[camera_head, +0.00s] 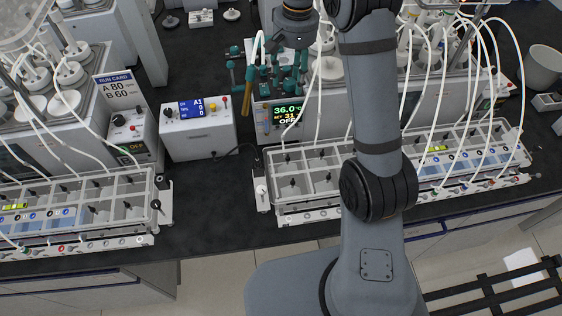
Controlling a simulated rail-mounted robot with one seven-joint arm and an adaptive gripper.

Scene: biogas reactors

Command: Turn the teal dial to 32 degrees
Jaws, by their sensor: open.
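My gripper (272,80), with teal finger links, hangs from my wrist at the top centre. It is open, with no object seen between its fingers. It is over the front of a heater control unit (264,122) whose display (287,115) reads 36.0 °C, with a set line that seems to start with 31, and OFF below. I cannot make out the teal dial apart from the teal gripper parts; it may be hidden behind them. Whether the fingers touch it cannot be told.
A white box (197,138) with a blue A1 display stands left of the heater unit. A run card (118,90) reads A 80, B 60. Clear-walled racks (300,180) with tubes stand at the front. Bare dark bench (215,210) lies between the racks.

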